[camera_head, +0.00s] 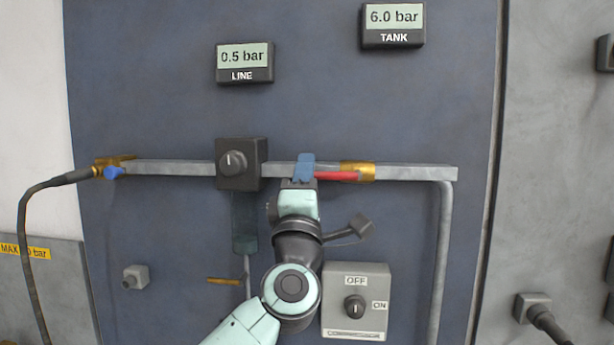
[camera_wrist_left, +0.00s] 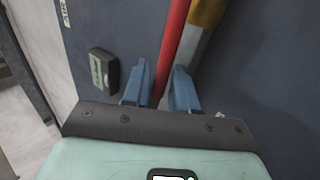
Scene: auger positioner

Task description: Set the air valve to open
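The air valve is a brass body (camera_head: 357,171) on the horizontal grey pipe, with a red lever (camera_head: 338,176). The lever lies along the pipe, pointing left from the brass body. My left gripper (camera_head: 304,168) is at the lever's left end, its blue fingers over the pipe. In the left wrist view the red lever (camera_wrist_left: 174,45) runs down between the two blue fingers (camera_wrist_left: 162,92), which stand apart. A narrow gap shows beside the lever, so the fingers look open around it. The lever's tip is partly hidden by the gripper. My right gripper is not in view.
A black regulator (camera_head: 240,164) with a knob sits on the pipe close to the left of my gripper. The LINE display (camera_head: 245,62) reads 0.5 bar; the TANK display (camera_head: 393,25) reads 6.0 bar. A compressor switch box (camera_head: 375,325) is below. A blue-handled fitting (camera_head: 114,172) joins a hose at left.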

